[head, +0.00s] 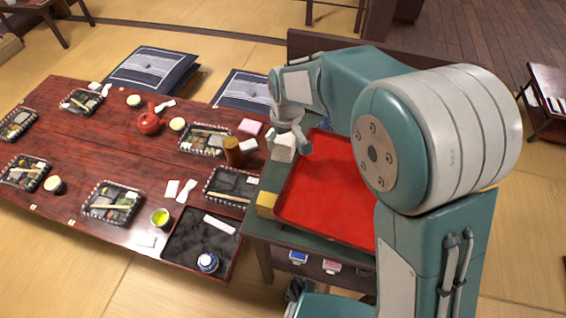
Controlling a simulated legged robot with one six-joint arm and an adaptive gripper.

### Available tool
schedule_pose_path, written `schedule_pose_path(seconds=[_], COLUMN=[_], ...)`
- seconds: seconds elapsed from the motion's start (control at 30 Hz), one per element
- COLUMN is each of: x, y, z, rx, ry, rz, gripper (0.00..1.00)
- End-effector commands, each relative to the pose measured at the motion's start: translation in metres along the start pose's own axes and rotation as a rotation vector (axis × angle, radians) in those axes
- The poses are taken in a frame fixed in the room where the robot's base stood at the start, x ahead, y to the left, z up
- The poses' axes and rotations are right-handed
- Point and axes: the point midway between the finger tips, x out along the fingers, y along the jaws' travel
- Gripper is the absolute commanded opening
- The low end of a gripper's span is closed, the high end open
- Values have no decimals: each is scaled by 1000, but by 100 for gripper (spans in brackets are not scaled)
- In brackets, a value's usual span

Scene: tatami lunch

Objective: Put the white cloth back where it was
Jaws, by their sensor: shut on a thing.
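My gripper (292,142) is at the left edge of the red tray (325,188), close to the right end of the low table. It is shut on a white folded thing, which looks like the white cloth (282,151). I cannot tell whether the cloth touches the surface below it. The fingertips are small and partly hidden by the cloth.
The red tray sits on a green-topped side stand (262,226) with a yellow block (266,204) at its corner. The dark red low table (75,150) carries several lunch boxes, a red teapot (149,122), a brown cylinder (232,152) and a black tray (185,248).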

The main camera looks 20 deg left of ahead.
Motion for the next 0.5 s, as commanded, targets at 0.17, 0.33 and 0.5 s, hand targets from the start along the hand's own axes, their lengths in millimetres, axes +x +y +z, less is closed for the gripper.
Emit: schedule_pose_path(seconds=[0.17,0.33,0.5], x=[41,57,73], y=[-1,1,2], z=[5,9,13], rx=[-1,0,1], ry=[-5,1,1], rz=[-1,-2,-4], gripper=[37,37,37])
